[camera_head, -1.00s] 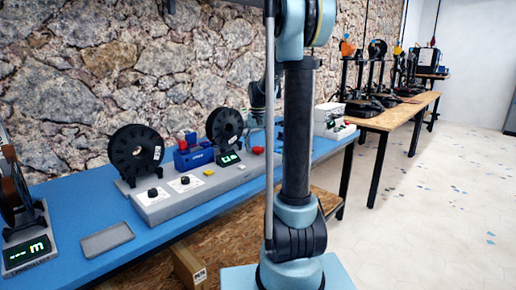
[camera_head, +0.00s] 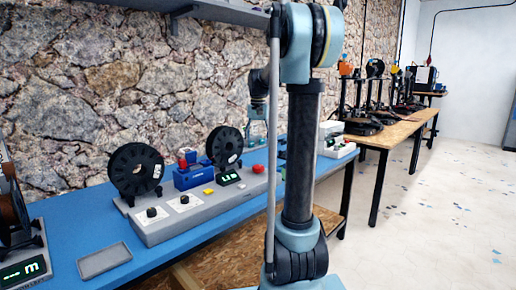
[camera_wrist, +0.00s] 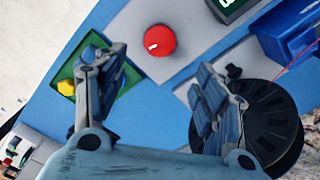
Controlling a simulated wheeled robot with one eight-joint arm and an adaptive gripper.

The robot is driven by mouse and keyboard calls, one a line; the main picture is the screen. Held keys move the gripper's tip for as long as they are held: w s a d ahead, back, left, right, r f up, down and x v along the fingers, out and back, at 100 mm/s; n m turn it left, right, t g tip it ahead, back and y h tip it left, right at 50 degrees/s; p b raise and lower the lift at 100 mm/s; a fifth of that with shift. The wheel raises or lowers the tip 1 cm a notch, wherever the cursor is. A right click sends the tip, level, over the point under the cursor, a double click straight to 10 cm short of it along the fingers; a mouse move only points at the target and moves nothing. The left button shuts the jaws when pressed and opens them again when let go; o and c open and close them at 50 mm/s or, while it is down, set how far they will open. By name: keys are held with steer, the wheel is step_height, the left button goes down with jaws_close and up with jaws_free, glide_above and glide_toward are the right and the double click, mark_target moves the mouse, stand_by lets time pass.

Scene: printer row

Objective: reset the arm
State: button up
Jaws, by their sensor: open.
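My gripper (camera_wrist: 160,78) is open and empty in the wrist view, its two blue-grey fingers spread apart. It hangs over the console, with a red round knob (camera_wrist: 160,40) beyond the gap between the fingers. In the head view my gripper (camera_head: 257,133) is small and partly hidden behind my own column, above the right end of the grey console (camera_head: 165,228). The red knob (camera_head: 258,169) shows below it there.
A black spool (camera_wrist: 268,122) lies close to the right finger, and a green tray (camera_wrist: 112,98) with a yellow piece (camera_wrist: 66,87) lies by the left one. A blue device (camera_head: 195,177) and another spool (camera_head: 136,170) stand on the blue bench. A shelf (camera_head: 225,12) overhangs the wall.

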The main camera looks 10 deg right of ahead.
steer(key=shift+r, duration=0.1)
steer(key=s+f+n, duration=0.1)
steer(key=s+f, duration=0.6)
steer(key=s, duration=0.4)
steer(key=s+f+n+t, duration=0.1)
steer(key=s+f, duration=0.6)
steer(key=s, duration=0.5)
steer(key=s+f+n+t, duration=0.1)
steer(key=s+f+n, duration=0.1)
steer(key=s+f, duration=0.5)
steer(key=s, duration=0.5)
steer(key=shift+f, duration=0.25)
